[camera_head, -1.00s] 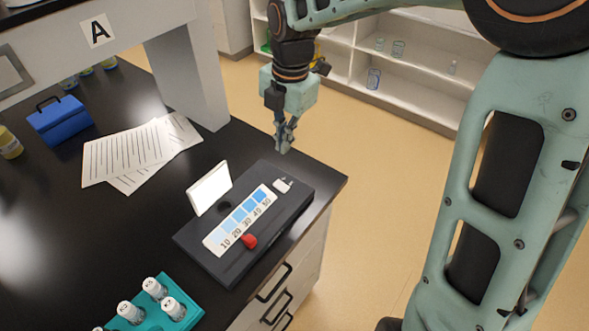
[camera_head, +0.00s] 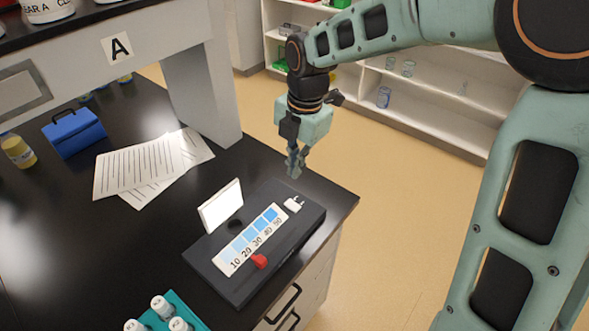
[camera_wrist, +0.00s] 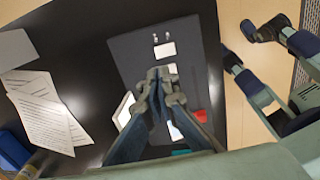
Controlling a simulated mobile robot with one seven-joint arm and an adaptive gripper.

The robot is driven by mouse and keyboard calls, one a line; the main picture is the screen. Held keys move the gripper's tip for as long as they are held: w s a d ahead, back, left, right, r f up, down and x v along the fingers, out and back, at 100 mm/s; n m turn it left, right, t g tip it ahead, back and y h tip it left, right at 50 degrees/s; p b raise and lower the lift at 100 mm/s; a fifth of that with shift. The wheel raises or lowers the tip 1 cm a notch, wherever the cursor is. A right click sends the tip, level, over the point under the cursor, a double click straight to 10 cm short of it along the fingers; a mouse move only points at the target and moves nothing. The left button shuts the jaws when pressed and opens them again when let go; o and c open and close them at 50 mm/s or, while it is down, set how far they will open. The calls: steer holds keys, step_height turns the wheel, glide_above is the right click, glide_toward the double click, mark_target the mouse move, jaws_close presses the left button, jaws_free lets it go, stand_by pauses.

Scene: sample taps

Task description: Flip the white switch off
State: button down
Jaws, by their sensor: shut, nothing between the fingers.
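The white switch (camera_head: 293,204) is a small white piece at the far right end of a dark flat device (camera_head: 240,290) on the black bench. In the wrist view the white switch (camera_wrist: 164,50) shows as a white plate with two small prongs, beyond my fingertips. My gripper (camera_head: 294,172) is shut and empty, pointing down, just behind the switch in the head view and apart from it. In the wrist view my gripper (camera_wrist: 160,76) covers part of the device's middle. I cannot tell which way the switch is set.
The device also carries a blue scale strip (camera_head: 252,240), a red knob (camera_head: 260,262) and an upright white panel (camera_head: 220,206). Papers (camera_head: 150,165), a blue case (camera_head: 74,132) and a teal rack (camera_head: 185,308) of white-capped vials stand around. A bench post (camera_head: 205,95) rises behind.

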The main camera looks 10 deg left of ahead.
mark_target(290, 203)
steer(key=f, duration=0.7)
steer(key=a+f, duration=0.1)
steer(key=f, duration=0.3)
steer(key=shift+w+a+f, duration=0.1)
steer(key=shift+w+f, duration=0.05)
steer(key=shift+w, duration=0.2)
steer(key=shift+a+f, duration=0.1)
steer(key=shift+f, duration=0.25)
